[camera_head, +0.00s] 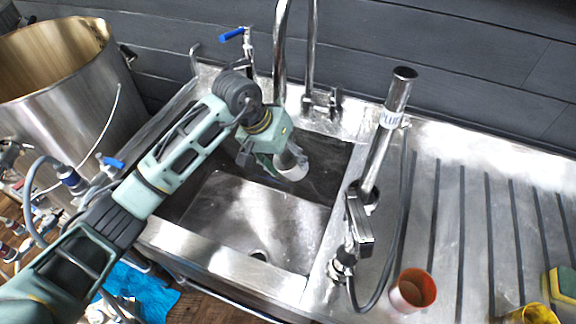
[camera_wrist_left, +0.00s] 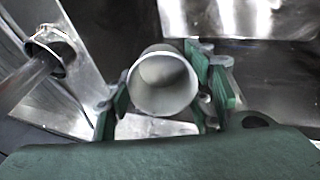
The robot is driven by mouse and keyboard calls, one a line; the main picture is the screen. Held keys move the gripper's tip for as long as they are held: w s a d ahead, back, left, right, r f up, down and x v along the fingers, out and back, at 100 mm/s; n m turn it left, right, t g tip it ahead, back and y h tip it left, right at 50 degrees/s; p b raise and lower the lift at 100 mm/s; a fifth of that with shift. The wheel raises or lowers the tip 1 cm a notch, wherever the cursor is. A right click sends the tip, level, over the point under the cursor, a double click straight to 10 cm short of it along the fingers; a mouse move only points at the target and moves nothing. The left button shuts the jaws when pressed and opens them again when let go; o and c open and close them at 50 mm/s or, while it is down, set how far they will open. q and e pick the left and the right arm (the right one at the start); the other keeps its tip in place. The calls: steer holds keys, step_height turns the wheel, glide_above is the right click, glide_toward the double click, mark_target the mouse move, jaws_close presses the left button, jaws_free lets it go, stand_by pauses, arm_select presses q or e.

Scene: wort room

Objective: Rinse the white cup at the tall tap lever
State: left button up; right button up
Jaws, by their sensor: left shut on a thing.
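The white cup (camera_head: 292,170) is held in my left gripper (camera_head: 276,156), over the sink basin (camera_head: 235,215) near its back wall. In the left wrist view the cup (camera_wrist_left: 163,84) shows its round open mouth towards the camera, between the green fingers of the gripper (camera_wrist_left: 165,78). The inside looks empty. The tall tap (camera_head: 281,50) rises behind the basin, just behind the gripper; its top is out of view. A chrome lever fitting (camera_head: 326,102) sits at the tap's base, right of the cup. My right gripper is not in view.
A chrome post (camera_head: 387,125) with a black hose stands right of the basin. A blue-handled tap (camera_head: 235,34) is back left. A large steel pot (camera_head: 65,85) stands left.

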arm_select(q)
steer(key=s+d, duration=0.1)
steer(key=s, duration=0.7)
steer(key=shift+d+b, duration=0.25)
steer(key=shift+b, duration=0.05)
stand_by(0.3)
stand_by(1.0)
steer(key=s+r, duration=0.4)
steer(key=s, duration=0.1)
steer(key=shift+d, duration=0.45)
steer(key=shift+w, duration=0.1)
